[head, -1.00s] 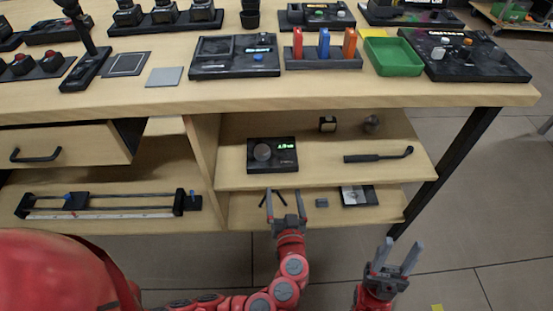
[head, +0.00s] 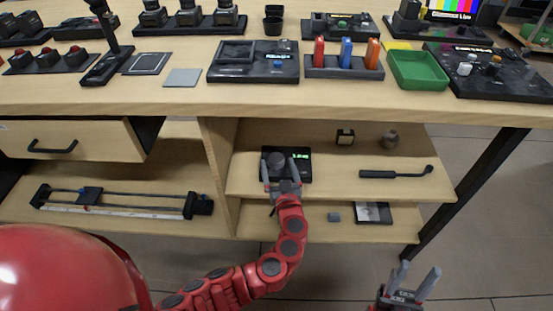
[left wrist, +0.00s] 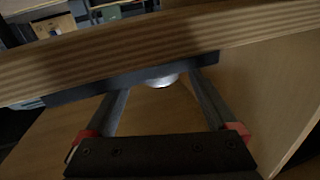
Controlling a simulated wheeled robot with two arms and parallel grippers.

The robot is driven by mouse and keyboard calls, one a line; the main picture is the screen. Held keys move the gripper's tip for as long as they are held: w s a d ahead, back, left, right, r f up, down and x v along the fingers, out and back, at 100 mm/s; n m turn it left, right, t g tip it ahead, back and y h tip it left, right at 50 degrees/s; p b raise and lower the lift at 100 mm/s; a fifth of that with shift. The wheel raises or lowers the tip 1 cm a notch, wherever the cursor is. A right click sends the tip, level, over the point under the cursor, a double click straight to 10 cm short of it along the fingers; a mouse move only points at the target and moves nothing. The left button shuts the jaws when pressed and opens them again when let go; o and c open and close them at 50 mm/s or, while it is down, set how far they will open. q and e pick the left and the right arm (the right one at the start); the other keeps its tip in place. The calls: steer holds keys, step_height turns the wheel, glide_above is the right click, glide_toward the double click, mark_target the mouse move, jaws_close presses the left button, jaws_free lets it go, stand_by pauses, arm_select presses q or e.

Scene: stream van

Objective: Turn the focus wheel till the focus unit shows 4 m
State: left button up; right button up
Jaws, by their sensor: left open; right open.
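The focus unit (head: 304,172) is a dark box with small green digits, too small to read, on the upper open shelf under the tabletop. Its round grey focus wheel (head: 275,160) is on the unit's left part. My left gripper (head: 281,172) is open at the unit's front, fingers pointing at the wheel. In the left wrist view the wheel (left wrist: 162,81) shows as a pale rounded shape between the open fingers (left wrist: 165,85); contact cannot be told. My right gripper (head: 416,281) is open and empty, low in front of the shelves at the right.
The tabletop edge (head: 330,110) overhangs the shelf. A dark handle-like tool (head: 395,174), a small dark block (head: 345,136) and a round grey thing (head: 390,138) lie on the same shelf. A vertical panel (head: 217,165) stands left of the unit. A black table leg (head: 470,190) is at the right.

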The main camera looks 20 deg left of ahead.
mark_target(278, 165)
arm_select(q)
steer(key=shift+x, duration=1.55)
